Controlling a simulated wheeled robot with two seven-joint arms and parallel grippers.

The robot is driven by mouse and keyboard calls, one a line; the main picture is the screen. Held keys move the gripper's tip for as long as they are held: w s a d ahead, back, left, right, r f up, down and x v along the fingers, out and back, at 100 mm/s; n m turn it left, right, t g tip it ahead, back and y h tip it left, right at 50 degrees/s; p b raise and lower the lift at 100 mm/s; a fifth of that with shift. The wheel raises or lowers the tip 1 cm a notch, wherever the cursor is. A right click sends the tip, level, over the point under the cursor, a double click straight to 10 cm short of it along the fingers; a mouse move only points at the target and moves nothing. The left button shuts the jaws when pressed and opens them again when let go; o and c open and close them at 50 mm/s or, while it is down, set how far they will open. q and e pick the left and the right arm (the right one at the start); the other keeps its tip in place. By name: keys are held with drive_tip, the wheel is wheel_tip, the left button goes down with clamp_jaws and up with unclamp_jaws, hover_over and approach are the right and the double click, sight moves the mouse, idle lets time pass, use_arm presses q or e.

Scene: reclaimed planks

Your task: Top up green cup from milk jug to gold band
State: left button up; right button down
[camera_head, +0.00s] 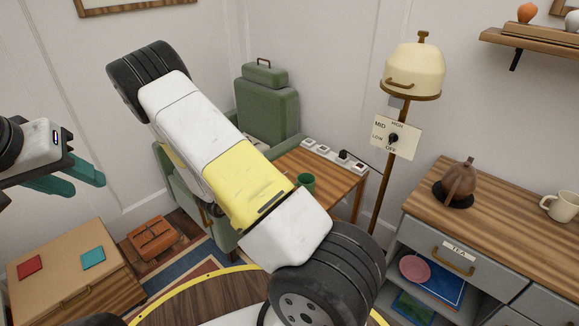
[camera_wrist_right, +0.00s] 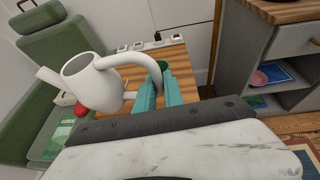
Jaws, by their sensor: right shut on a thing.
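The green cup (camera_head: 306,181) stands on the small wooden side table (camera_head: 340,184). In the right wrist view the green cup (camera_wrist_right: 162,66) shows only in part, beyond the jug's handle and my fingers. The white milk jug (camera_wrist_right: 98,88) has its open mouth in sight and its spout to the left; I cannot see its contents. My right gripper (camera_wrist_right: 160,88) is shut on the jug's handle, with the jug left of the cup in that view. My right arm hides the jug in the head view. My left gripper (camera_head: 78,180) is open and empty at the far left. The gold band is not visible.
A power strip (camera_head: 333,155) lies along the table's back edge. A green armchair (camera_head: 267,108) stands beside the table. A floor lamp (camera_head: 414,70) with a switch plate (camera_head: 395,138) rises to its right. A cabinet (camera_head: 500,213) at right bears a brown teapot (camera_head: 460,180) and cream mug (camera_head: 562,206).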

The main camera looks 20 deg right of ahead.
drive_tip(key=s+d+f+m+g, duration=0.2)
drive_tip(key=s+d+f, duration=0.3)
drive_tip(key=d+f, duration=0.3)
drive_tip(key=s+d+f+m+g+h, duration=0.1)
drive_tip(key=s+d+f+g, duration=0.1)
drive_tip(key=s+d+f, duration=0.4)
drive_tip(key=d+f, duration=0.2)
drive_tip(key=d, duration=0.1)
drive_tip(key=shift+d+f+m, duration=0.25)
drive_tip(key=shift+d+m, duration=0.15)
wheel_tip(320, 180, up, 7)
drive_tip(key=w+n+g, duration=0.2)
drive_tip(key=shift+w+r+n, duration=0.2)
drive_tip(key=shift+w+n, duration=0.1)
drive_tip(key=shift+w, duration=0.1)
drive_tip(key=shift+r, duration=0.15)
drive_tip(key=shift+w+r+n+g, duration=0.5)
drive_tip(key=shift+w+r, duration=0.35)
drive_tip(key=shift+r, duration=0.25)
drive_tip(key=shift+w+r+n+g, duration=0.3)
drive_tip(key=shift+w+r+g, duration=0.1)
drive_tip(key=shift+w+r, duration=0.25)
